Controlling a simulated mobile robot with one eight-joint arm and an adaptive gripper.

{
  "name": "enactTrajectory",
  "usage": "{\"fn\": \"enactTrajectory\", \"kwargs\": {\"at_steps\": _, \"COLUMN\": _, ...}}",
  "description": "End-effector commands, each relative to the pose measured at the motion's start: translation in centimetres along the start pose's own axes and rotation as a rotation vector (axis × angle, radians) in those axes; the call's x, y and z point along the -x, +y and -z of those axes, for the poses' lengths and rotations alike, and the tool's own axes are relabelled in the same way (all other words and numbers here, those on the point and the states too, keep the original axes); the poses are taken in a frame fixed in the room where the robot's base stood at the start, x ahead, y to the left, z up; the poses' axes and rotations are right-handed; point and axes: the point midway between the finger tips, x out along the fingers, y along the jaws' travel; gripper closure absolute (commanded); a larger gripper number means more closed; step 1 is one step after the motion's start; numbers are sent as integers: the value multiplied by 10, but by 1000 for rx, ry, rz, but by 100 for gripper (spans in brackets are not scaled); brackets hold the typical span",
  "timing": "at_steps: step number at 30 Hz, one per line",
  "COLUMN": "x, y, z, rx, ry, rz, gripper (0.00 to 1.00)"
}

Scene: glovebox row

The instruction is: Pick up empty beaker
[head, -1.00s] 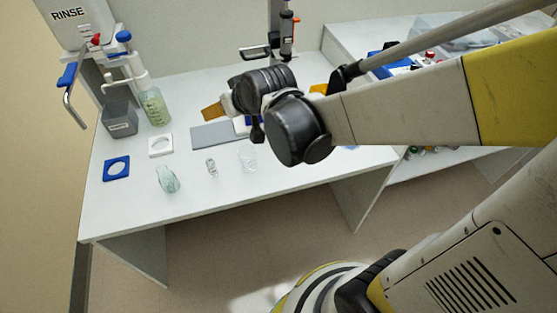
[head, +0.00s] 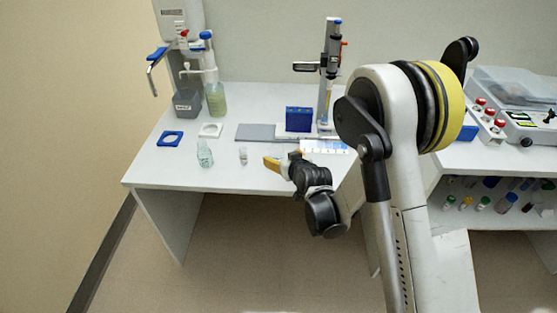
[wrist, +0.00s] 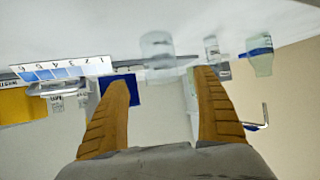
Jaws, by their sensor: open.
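The yellow-brown fingers are wide apart and empty in the wrist view (wrist: 163,82).
Behind are a grey plate (head: 255,132), a blue block (head: 299,119) and a burette-like stand (head: 328,80). A green-liquid bottle (head: 215,98) and grey bin (head: 187,103) stand back left.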

Motion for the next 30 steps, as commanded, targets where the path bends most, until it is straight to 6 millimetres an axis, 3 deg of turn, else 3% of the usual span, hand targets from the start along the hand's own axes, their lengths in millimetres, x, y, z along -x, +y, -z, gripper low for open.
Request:
{"fn": "enactTrajectory", "kwargs": {"at_steps": 12, "x": -60, "y": -2, "z": 1, "rx": 0, "ry": -1, "rz": 0, "gripper": 21}}
{"fn": "enactTrajectory", "kwargs": {"at_steps": 22, "x": -66, "y": -2, "z": 4, "rx": 0, "ry": -1, "rz": 0, "gripper": 21}}
{"fn": "enactTrajectory", "kwargs": {"at_steps": 27, "x": -66, "y": -2, "z": 4, "rx": 0, "ry": -1, "rz": 0, "gripper": 69}}
{"fn": "enactTrajectory", "kwargs": {"at_steps": 30, "x": -66, "y": -2, "z": 4, "rx": 0, "ry": -1, "rz": 0, "gripper": 69}}
